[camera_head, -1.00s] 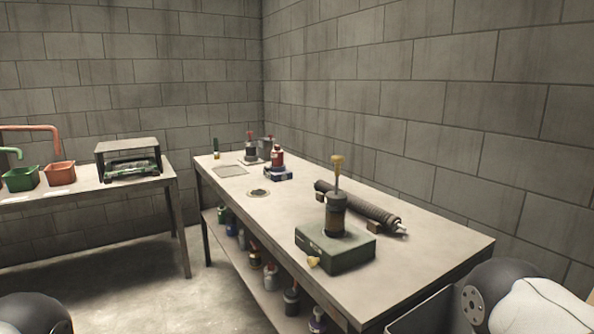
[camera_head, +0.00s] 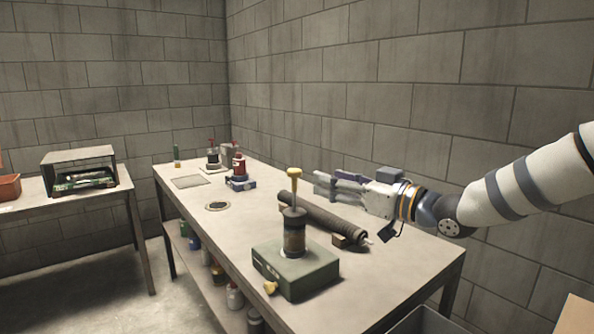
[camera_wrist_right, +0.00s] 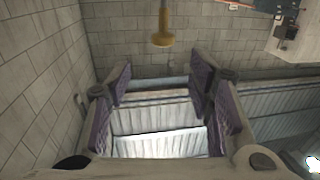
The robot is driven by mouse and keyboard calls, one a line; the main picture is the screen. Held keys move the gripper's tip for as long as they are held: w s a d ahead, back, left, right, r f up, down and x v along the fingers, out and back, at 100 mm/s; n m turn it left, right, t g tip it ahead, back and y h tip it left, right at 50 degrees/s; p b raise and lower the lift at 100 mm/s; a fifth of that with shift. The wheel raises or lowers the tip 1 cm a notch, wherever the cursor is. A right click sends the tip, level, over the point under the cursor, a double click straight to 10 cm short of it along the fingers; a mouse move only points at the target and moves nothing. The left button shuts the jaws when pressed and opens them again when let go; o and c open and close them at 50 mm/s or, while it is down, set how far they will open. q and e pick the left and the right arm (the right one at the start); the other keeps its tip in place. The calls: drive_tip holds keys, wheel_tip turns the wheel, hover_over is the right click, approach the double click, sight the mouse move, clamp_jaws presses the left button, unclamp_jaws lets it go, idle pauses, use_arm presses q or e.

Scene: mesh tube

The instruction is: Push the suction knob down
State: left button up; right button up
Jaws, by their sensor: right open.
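A yellow knob (camera_head: 294,174) tops a thin upright rod on a dark cylinder (camera_head: 294,232), which stands on a green box (camera_head: 296,270) on the table. The rod is raised, with the knob well above the cylinder. A second, smaller yellow knob (camera_head: 270,287) sits at the front of the green box. My right gripper (camera_head: 325,184) is open and empty, to the right of the top knob at about its height, apart from it. In the right wrist view the yellow knob (camera_wrist_right: 162,30) hangs in view beyond the open purple-padded fingers (camera_wrist_right: 160,85). My left gripper is not in view.
A ribbed grey tube (camera_head: 325,218) lies on small blocks behind the green box. Red and dark bottle-like devices (camera_head: 238,168) stand farther back on the table (camera_head: 400,275). Another table with a metal rack (camera_head: 78,170) is at left. The front right tabletop is clear.

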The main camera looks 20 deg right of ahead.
sight(300, 174)
drive_tip(key=x, duration=0.3)
drive_tip(key=b+x, duration=0.1)
drive_tip(key=x, duration=0.3)
drive_tip(key=f+b+x, duration=0.1)
drive_tip(key=x, duration=0.2)
drive_tip(key=shift+w+a, duration=0.1)
drive_tip(key=shift+a, duration=0.25)
drive_tip(key=shift+w+a+r, duration=0.1)
drive_tip(key=shift+w, duration=0.15)
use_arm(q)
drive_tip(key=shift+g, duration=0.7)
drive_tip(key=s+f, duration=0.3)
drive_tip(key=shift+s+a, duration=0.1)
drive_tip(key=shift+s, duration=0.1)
use_arm(e)
drive_tip(key=shift+c, duration=0.6)
clamp_jaws()
